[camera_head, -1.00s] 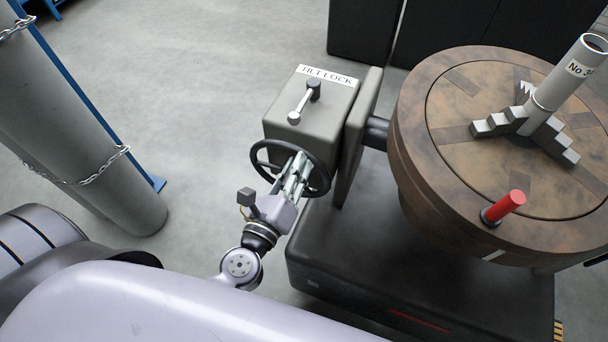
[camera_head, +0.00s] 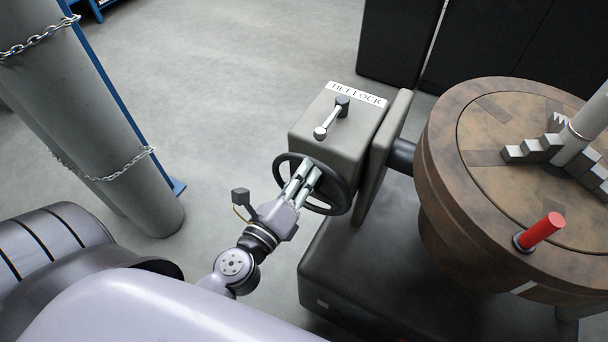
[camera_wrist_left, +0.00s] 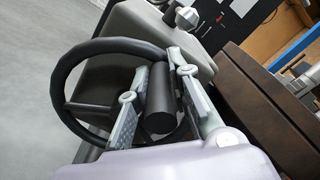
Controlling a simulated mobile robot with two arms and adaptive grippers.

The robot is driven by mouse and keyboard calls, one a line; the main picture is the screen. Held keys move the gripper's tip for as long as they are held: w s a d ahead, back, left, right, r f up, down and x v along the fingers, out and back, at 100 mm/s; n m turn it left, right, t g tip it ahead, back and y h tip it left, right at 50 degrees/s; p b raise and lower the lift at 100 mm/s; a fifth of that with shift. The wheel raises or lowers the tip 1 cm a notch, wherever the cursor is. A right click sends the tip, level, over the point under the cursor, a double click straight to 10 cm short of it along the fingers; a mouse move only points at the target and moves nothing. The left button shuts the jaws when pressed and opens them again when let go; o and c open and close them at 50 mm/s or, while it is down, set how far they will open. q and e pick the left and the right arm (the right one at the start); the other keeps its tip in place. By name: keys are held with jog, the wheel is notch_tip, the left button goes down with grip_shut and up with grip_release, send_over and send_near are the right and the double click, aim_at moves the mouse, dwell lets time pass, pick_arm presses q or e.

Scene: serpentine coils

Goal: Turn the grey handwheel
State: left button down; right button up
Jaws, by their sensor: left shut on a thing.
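The handwheel (camera_head: 344,190) is a dark grey ring on the near face of a grey box labelled TILT LOCK (camera_head: 305,133). Its rim also shows in the left wrist view (camera_wrist_left: 64,85). A black cylindrical handle (camera_wrist_left: 160,103) stands out from the wheel. My left gripper (camera_head: 312,168) is at the upper part of the wheel in the head view. Its two fingers (camera_wrist_left: 158,90) lie on either side of the handle and are shut on it. The fingers hide part of the wheel. My right gripper is not in view.
A lever (camera_head: 331,119) sits on top of the box. To the right is a round brown table (camera_head: 440,165) with a red peg (camera_head: 541,231) and a stepped grey fixture (camera_head: 535,149). Chained grey cylinders (camera_head: 125,165) stand at left. Open floor (camera_head: 235,75) lies between.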

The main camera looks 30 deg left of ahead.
pick_arm(q)
jog(key=shift+w+a+r, duration=0.1)
jog(key=shift+a+r, duration=0.1)
jog(key=shift+r, duration=0.05)
jog(key=c, duration=1.6)
grip_release()
jog(key=shift+o, duration=0.7)
jog(key=shift+f, duration=0.15)
jog(key=shift+d, duration=0.1)
jog(key=shift+s+f, duration=0.15)
jog(key=shift+s, duration=0.85)
jog(key=s, duration=1)
jog(key=shift+a, duration=0.25)
